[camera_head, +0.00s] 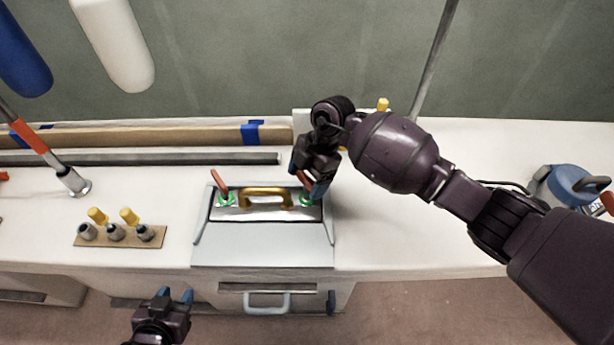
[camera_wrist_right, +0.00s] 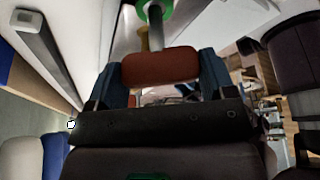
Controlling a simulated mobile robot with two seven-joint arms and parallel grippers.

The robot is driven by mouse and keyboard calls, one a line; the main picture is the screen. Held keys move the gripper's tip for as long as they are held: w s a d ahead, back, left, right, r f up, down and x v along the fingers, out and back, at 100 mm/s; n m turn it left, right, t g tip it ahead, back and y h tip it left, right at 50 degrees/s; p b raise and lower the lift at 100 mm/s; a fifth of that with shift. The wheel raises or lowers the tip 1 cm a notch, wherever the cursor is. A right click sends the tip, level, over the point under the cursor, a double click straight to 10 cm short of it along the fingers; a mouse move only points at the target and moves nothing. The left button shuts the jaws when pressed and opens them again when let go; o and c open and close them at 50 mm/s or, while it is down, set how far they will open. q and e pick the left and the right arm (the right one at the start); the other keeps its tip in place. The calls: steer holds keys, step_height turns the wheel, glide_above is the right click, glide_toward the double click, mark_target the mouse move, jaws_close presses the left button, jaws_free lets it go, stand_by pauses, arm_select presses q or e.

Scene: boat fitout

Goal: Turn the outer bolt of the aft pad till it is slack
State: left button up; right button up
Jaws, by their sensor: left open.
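A plate with a brass handle (camera_head: 268,190) sits on the white deck. A bolt with a red grip stands in a green ring at each end, the left bolt (camera_head: 219,183) and the right bolt (camera_head: 303,179). My right gripper (camera_head: 309,187) is at the right bolt. In the right wrist view the red grip (camera_wrist_right: 160,68) fills the space between the blue fingertips, and its shaft runs to the green ring (camera_wrist_right: 154,12). My left gripper (camera_head: 175,296) is open and empty, low in front of the deck edge. Which bolt is the outer one cannot be told.
A board with several yellow-topped fittings (camera_head: 120,242) lies left of the plate. A long wooden beam (camera_head: 180,135) and a grey bar (camera_head: 160,158) lie behind. A grey-blue box front with a handle (camera_head: 266,303) is below the deck edge. A blue object (camera_head: 569,187) stands far right.

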steer(key=c, duration=0.3)
